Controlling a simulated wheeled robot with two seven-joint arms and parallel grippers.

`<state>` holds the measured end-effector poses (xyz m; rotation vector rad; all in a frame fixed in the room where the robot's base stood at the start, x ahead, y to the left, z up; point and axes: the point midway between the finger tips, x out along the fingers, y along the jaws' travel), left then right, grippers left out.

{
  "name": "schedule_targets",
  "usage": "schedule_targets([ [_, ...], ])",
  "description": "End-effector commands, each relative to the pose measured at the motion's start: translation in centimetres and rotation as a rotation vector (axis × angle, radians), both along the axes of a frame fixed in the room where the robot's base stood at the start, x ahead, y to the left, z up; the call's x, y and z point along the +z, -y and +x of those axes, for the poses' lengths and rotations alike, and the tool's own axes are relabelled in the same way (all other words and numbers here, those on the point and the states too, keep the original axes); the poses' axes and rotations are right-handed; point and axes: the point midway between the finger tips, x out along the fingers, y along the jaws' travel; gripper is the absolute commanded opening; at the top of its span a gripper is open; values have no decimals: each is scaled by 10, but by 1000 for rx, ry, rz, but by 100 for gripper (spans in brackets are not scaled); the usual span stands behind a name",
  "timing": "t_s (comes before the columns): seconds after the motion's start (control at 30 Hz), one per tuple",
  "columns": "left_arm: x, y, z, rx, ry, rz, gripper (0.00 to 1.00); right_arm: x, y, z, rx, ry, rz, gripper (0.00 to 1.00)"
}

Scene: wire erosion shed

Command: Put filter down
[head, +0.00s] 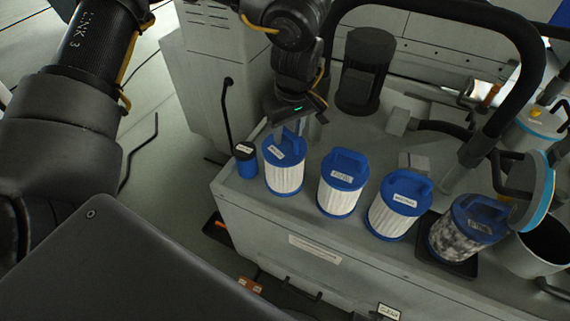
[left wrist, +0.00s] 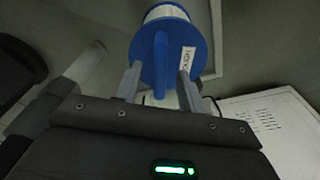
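A white pleated filter (head: 284,177) with a blue cap and handle stands upright at the left end of the grey bench top (head: 262,215), beside a small blue jar. My left gripper (head: 292,128) is directly above its cap. In the left wrist view the open fingers (left wrist: 160,78) are on either side of the blue handle, with gaps showing between handle and fingers. The cap (left wrist: 176,52) and its label show beyond the fingertips. The filter's base appears to rest on the bench. My right gripper is not in view.
Two similar clean filters (head: 339,193) (head: 391,216) stand to the right in a row. A dirty grey filter (head: 455,239) stands on a black tray (head: 440,262) beyond them. The small blue jar (head: 246,167) is close on the left. A dark cylinder (head: 364,75) and a thick black hose (head: 520,45) stand behind.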

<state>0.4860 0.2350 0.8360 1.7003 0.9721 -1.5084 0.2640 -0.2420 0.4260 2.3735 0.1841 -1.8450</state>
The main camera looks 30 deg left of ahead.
Motion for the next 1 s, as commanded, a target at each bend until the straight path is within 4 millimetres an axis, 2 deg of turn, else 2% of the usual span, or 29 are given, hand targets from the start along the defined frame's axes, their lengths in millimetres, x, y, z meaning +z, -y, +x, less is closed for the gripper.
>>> schedule_targets([
  [0.1, -10, -1, 0, 1, -1, 0, 40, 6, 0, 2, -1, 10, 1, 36],
  [0.37, -12, -2, 1, 1, 1, -1, 40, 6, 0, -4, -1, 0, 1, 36],
  [0.67, -12, -2, 1, 2, 1, -1, 1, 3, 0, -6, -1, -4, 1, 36],
  [1.0, -12, -2, 1, 2, 0, 0, 0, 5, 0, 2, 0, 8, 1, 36],
])
